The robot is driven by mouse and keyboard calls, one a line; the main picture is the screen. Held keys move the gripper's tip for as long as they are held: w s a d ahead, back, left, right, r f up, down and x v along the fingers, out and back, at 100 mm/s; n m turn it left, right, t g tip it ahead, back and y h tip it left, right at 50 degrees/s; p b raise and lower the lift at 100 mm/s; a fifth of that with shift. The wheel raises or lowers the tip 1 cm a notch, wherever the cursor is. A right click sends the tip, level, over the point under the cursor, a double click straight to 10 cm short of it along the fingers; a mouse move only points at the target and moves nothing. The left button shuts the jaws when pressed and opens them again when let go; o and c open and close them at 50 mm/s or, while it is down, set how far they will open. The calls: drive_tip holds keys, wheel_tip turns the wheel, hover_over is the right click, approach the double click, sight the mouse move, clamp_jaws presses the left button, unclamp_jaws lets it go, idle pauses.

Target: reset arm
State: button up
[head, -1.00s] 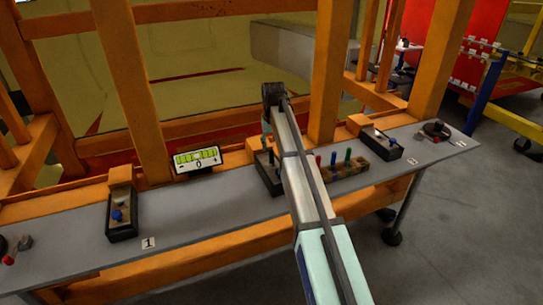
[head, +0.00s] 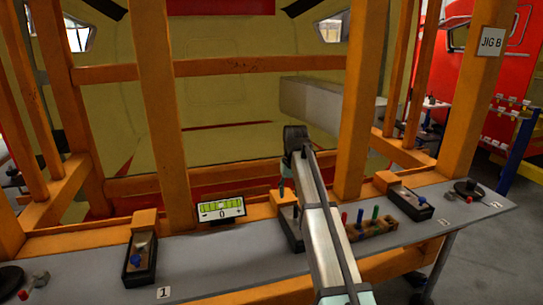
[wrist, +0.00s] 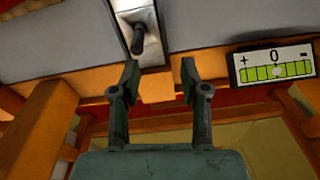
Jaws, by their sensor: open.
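My arm (head: 325,235) reaches up from the bottom of the head view and bends down over the workbench (head: 240,260). It largely hides my gripper there. In the wrist view, my gripper (wrist: 158,78) has its two fingers apart with nothing between the tips. Just beyond the fingertips is a pale-faced box (wrist: 150,15) with a dark lever (wrist: 138,38). The lever looks clear of the fingers.
A gauge display (head: 222,210) reading 0 stands left of my arm. A box with a blue knob (head: 135,261) is further left. Right of my arm is a wooden block with coloured pegs (head: 374,213) and another lever box (head: 412,203). Orange posts (head: 357,100) rise behind the bench.

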drive_tip(key=s+a+f+n+g+y+p, duration=0.1)
drive_tip(key=s+a+f+n, duration=0.15)
drive_tip(key=s+a, duration=0.5)
drive_tip(key=s+a+f+n+y, duration=0.2)
drive_tip(key=s+a+f, duration=0.2)
drive_tip(key=a, duration=0.7)
drive_tip(key=s+a+f+n+g+y+p, duration=0.1)
drive_tip(key=s+a+f+n, duration=0.15)
drive_tip(key=s+a, duration=0.45)
drive_tip(key=s+a+f+n+g+y, duration=0.1)
drive_tip(key=s+a+f, duration=0.2)
drive_tip(key=s+a, duration=0.45)
drive_tip(key=s+a+f+n+g+y, duration=0.1)
drive_tip(key=s+a+f+n+g, duration=0.1)
drive_tip(key=s+a+f, duration=0.5)
drive_tip(key=s+d+f+m+h+b, duration=0.1)
drive_tip(key=s+d+f+m+h, duration=0.3)
drive_tip(key=d+f, duration=0.9)
drive_tip(key=s+d+f+m, duration=0.3)
drive_tip(key=s+d+f, duration=0.3)
drive_tip(key=d+f, duration=0.6)
drive_tip(key=s+d+f+m+g+h, duration=0.1)
drive_tip(key=s+d+f+m, duration=0.1)
drive_tip(key=s+d+f, duration=0.4)
drive_tip(key=s+d+f+m+g+h+b, duration=0.1)
drive_tip(key=s+d+f, duration=0.5)
drive_tip(key=s+d, duration=0.6)
drive_tip(key=shift+s+m+g, duration=0.4)
drive_tip(key=shift+s+g, duration=0.2)
drive_tip(key=shift+s, duration=0.15)
